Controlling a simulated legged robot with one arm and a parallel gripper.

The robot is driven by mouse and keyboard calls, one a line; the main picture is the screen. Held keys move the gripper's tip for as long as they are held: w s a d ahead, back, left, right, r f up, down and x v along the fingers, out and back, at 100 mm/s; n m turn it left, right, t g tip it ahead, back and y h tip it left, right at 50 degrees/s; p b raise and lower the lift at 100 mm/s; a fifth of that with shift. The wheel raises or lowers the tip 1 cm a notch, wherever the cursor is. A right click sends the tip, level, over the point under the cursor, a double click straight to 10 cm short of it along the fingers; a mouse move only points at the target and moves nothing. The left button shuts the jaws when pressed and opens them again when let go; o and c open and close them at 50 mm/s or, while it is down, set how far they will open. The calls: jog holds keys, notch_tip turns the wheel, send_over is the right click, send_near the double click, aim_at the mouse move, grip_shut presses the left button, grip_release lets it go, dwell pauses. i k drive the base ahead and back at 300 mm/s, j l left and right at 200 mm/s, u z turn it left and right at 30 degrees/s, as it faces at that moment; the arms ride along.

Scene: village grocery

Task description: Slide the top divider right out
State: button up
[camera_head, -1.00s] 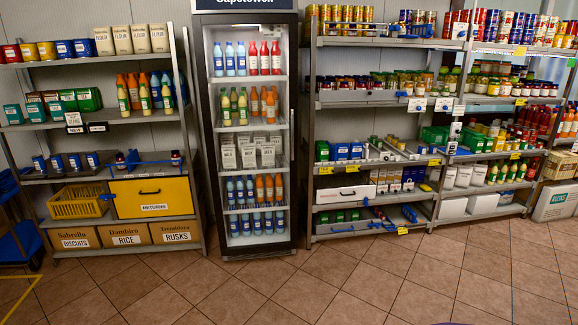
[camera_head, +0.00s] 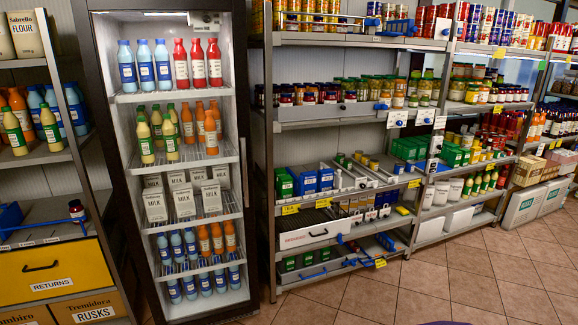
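The open shelf unit (camera_head: 262,150) stands right of the fridge. On its top shelf, a blue-edged piece (camera_head: 398,28) sits at the front right, beside cans; I cannot tell whether it is a divider. On a middle shelf, pale, thin strips (camera_head: 345,178) run front to back between blue and green boxes and small jars; they look like dividers. Further down, a long white front panel (camera_head: 312,235) and blue parts show on the lower shelves. Which piece is the top divider is too small to tell. My gripper is not in view.
The fridge (camera_head: 105,100) with bottles and milk cartons stands at left. A yellow returns box (camera_head: 60,278) is at lower left. More stocked shelves and white crates (camera_head: 522,208) run along the right. The tiled floor (camera_head: 450,285) in front is clear.

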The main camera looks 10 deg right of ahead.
aim_at(406, 26)
jog(key=i+l+z, duration=0.15)
jog(key=i+z, duration=0.15)
jog(key=i, duration=0.55)
jog(key=i+z, duration=0.25)
jog(key=i, duration=0.6)
